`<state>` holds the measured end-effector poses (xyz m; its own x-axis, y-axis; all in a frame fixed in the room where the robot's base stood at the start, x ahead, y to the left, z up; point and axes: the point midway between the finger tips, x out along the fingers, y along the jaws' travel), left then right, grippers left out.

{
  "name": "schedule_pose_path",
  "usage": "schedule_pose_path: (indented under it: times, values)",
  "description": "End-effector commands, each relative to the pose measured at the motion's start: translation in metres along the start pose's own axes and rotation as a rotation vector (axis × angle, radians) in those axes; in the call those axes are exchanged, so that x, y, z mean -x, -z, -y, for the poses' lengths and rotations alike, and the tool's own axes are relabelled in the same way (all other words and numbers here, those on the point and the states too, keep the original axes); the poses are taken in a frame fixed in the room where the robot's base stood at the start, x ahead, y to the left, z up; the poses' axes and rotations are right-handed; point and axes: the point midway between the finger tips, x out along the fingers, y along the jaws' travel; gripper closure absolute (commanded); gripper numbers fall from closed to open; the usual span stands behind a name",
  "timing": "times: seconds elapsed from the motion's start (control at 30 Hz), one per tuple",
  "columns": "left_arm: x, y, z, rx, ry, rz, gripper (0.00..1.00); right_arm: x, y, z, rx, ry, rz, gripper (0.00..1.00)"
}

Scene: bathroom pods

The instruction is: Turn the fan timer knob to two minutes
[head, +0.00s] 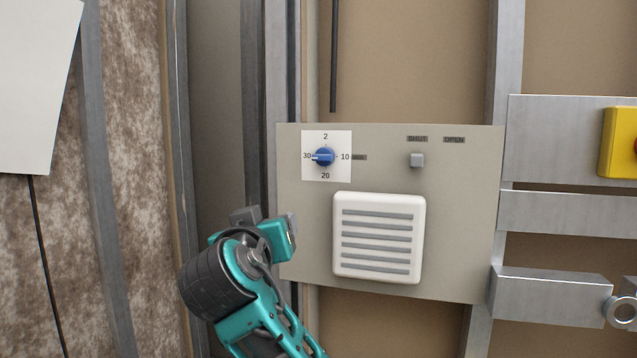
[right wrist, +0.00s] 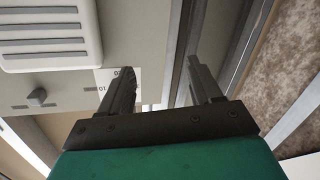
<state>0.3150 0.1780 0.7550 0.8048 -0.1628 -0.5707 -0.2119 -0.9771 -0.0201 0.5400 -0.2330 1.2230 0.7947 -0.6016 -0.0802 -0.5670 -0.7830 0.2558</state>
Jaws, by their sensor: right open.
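The fan timer knob (head: 324,157) is blue and round, on a white dial plate (head: 340,174) marked 2, 10, 20 and 30. Its pale pointer mark appears to face left, towards 30. My right gripper is below and left of the dial in the head view, apart from the knob. In the right wrist view the right gripper (right wrist: 164,84) is open with nothing between its fingers. There the left-hand finger covers part of the dial plate (right wrist: 105,77), and the knob is hidden. My left gripper is in neither view.
A white slatted vent (head: 379,238) sits below the dial on the grey panel (head: 465,215). A small grey slider (head: 417,160) is right of the dial, under the SHUT label. Metal studs (head: 284,70) run beside the panel. A yellow box (head: 619,142) is at far right.

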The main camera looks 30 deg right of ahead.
Motion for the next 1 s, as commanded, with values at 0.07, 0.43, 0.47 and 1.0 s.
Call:
schedule_pose_path:
  times: [0.07, 0.43, 0.47, 1.0]
  values:
    - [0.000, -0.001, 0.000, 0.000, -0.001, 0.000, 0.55, 0.013, 0.036, -0.023, -0.086, -0.081, -0.028, 0.36]
    - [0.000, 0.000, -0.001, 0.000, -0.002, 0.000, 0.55, 0.037, 0.083, -0.069, -0.266, -0.230, -0.052, 0.36]
    - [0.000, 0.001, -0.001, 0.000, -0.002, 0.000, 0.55, 0.034, 0.084, -0.070, -0.267, -0.231, -0.051, 0.36]
    - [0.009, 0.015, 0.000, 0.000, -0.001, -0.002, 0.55, -0.064, 0.086, -0.093, -0.264, -0.229, -0.051, 0.36]
